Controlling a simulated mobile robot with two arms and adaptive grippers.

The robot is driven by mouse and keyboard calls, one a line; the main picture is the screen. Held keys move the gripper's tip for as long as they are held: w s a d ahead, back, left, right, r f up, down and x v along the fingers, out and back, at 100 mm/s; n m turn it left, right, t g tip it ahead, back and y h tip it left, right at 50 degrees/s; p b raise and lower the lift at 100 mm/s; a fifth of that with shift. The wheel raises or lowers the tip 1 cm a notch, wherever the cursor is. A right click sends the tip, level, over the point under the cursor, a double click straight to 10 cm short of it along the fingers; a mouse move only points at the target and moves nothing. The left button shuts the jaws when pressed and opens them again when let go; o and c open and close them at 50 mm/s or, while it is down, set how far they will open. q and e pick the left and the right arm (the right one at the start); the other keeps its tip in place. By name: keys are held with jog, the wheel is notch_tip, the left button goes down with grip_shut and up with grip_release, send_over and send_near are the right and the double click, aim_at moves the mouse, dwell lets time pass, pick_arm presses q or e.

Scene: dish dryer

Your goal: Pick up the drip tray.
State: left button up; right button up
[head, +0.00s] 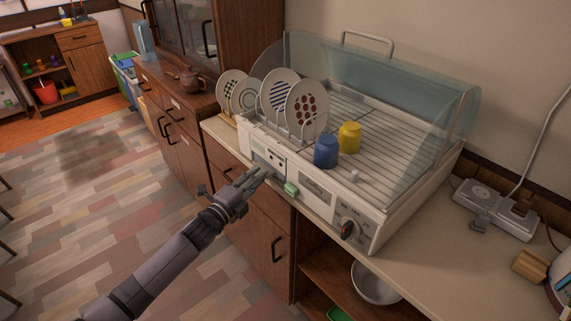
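The white dish dryer (397,200) stands on the counter with its clear lid raised at the back. I cannot clearly make out the drip tray as a separate piece; a panel (268,159) with dark holes is set in the left part of the dryer's front. My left gripper (262,175) reaches in from the lower left, its fingertips close to the dryer's front edge just below this panel. I cannot tell whether the fingers touch it or hold anything. A small green item (291,189) lies just right of the fingertips. My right gripper is out of view.
Several plates (306,108) stand in the dryer's rack, with a blue cup (326,152) and a yellow cup (349,138) to the right. A power strip (494,209) lies on the counter at right. A metal bowl (374,283) sits on the shelf below. The floor at left is clear.

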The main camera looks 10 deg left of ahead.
pick_arm(q)
jog(key=shift+x, duration=1.1)
grip_shut()
